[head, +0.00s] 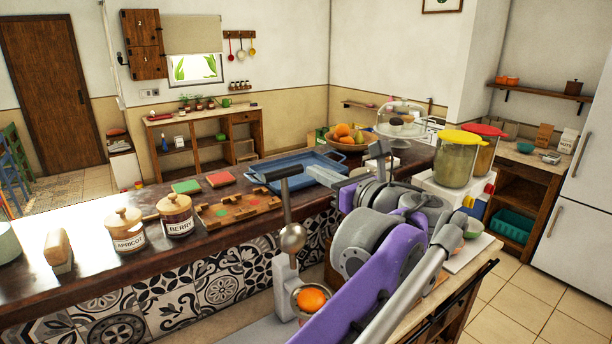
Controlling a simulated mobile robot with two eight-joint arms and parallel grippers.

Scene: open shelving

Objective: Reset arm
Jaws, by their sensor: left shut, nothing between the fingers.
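My left gripper (324,175) is near the middle of the view, in front of the blue tray on the wooden counter. It is shut and holds nothing. Its grey fingers point left, close to the dark handle of a citrus press (292,240); I cannot tell whether they touch it. My purple and grey arm links fill the lower middle and hide part of the worktop. An orange piece (312,299) is in the lower part of the press. My right gripper is not in view.
The dark counter (90,285) holds apricot (126,230) and berry (175,216) jars, a wooden board (238,208), a blue tray (268,168) and a fruit bowl (347,144). Glass canisters (455,165) stand right of my arm. Tiled floor at lower right is clear.

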